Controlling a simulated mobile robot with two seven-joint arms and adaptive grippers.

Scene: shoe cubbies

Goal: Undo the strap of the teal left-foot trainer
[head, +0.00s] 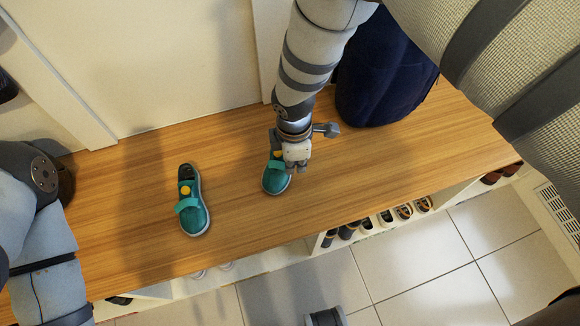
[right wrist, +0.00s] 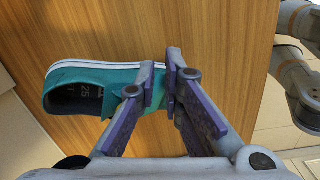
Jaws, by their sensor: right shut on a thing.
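Two teal trainers with pale soles rest on the wooden bench top. One trainer (head: 201,218) stands alone at the left, with a light teal strap (head: 187,204) and a yellow spot. The other trainer (head: 273,183) is under my right gripper (head: 297,166); it also shows in the right wrist view (right wrist: 67,77), its opening to the left. My right gripper's fingertips (right wrist: 163,84) are nearly together at this trainer's upper, shut on its strap, which they mostly hide. I cannot tell surely which trainer is the left-foot one. My left arm shows at the left edge, its gripper out of view.
A dark blue bag (head: 385,75) stands on the bench (head: 130,200) behind my right arm. Shoes (head: 386,217) sit in the cubbies under the bench's front edge. The bench top between and around the trainers is clear. A white wall stands behind.

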